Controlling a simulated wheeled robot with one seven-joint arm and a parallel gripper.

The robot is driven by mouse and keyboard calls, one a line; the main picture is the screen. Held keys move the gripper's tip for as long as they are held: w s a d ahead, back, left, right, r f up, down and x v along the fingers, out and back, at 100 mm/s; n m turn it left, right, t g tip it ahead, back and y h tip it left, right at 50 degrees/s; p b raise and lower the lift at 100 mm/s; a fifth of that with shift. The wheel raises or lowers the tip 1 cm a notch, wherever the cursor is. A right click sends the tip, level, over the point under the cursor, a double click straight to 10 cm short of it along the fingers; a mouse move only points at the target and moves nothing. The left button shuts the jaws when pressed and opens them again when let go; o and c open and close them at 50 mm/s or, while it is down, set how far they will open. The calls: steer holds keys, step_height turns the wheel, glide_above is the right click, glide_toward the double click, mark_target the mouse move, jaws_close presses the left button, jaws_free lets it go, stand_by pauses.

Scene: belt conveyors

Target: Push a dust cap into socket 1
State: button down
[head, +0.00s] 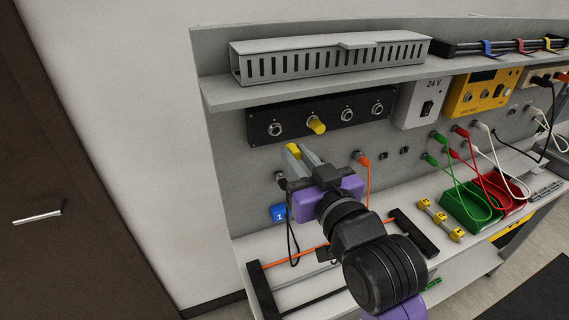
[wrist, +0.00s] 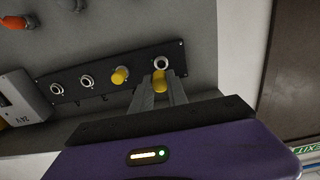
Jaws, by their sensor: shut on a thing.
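My gripper (head: 300,152) is shut on a yellow dust cap (head: 292,148), which also shows between the fingertips in the wrist view (wrist: 160,80). In the head view the held cap is just below the leftmost socket (head: 275,129) of a black panel (head: 295,112). In the wrist view that socket (wrist: 161,62) is directly beyond the cap, and a gap between them cannot be judged. Another yellow cap (head: 316,126) sits in the neighbouring socket. The other two sockets (head: 347,114) (head: 377,108) are uncapped.
A blue tag marked 1 (head: 278,213) hangs low on the board. An orange plug (head: 362,159) with its cable is right of my gripper. A grey slotted duct (head: 330,58) lies on the shelf above. Yellow pieces (head: 440,218) and green and red bins (head: 463,203) stand right.

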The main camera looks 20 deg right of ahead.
steer(key=shift+w+a, duration=0.15)
steer(key=shift+w, duration=0.15)
steer(key=shift+w+b, duration=0.4)
steer(key=shift+w, duration=1.95)
steer(key=shift+w+p, duration=0.35)
steer(key=shift+w, duration=0.35)
stand_by(0.7)
steer(key=c, duration=1.2)
jaws_free()
steer(key=shift+s, duration=0.1)
